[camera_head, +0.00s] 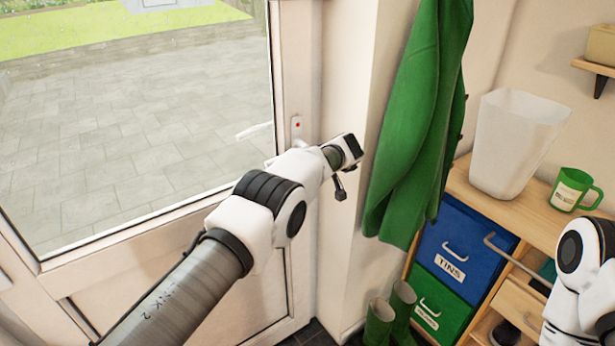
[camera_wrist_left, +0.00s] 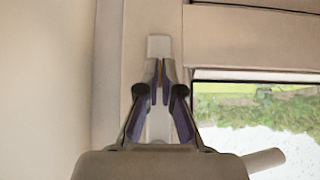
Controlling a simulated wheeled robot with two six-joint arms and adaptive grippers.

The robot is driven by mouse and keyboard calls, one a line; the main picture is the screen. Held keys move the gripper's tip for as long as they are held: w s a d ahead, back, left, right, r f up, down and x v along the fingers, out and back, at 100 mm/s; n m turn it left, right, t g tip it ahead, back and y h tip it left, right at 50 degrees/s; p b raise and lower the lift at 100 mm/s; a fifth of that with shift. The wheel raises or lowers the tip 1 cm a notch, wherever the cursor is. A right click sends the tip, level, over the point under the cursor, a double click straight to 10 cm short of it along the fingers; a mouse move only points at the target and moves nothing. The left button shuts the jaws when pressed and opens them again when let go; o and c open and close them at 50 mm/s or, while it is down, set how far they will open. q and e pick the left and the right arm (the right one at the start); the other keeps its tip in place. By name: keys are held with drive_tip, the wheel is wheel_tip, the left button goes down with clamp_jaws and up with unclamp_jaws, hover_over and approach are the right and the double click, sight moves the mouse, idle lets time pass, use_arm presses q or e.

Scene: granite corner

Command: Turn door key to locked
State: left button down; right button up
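The door (camera_head: 300,60) is a pale frame around a large glass pane. Its lock plate (camera_head: 296,126), with a small red mark, shows just above my left wrist; in the left wrist view the plate (camera_wrist_left: 159,45) runs behind the fingertips. A pale lever handle (camera_head: 255,129) sticks out over the glass; it also shows in the left wrist view (camera_wrist_left: 264,160). My left gripper (camera_wrist_left: 160,72) is at the plate, its fingers nearly together on a thin brassy strip, seemingly the key (camera_wrist_left: 160,84). The key's turn angle cannot be told. My right gripper is not in view.
A green coat (camera_head: 425,120) hangs on the wall right of the door, close to my left wrist. Green boots (camera_head: 390,318) stand below. A wooden unit (camera_head: 480,195) holds a white bin (camera_head: 515,140), a green mug (camera_head: 573,190) and blue and green drawers (camera_head: 465,248).

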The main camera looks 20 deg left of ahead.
use_arm(q)
drive_tip(key=shift+s+a+f, duration=0.1)
drive_tip(key=shift+f, duration=0.1)
drive_tip(key=c, duration=1.4)
unclamp_jaws()
drive_tip(key=shift+o, duration=0.2)
drive_tip(key=shift+a, duration=0.2)
drive_tip(key=v, duration=1.2)
drive_tip(key=shift+a, duration=0.1)
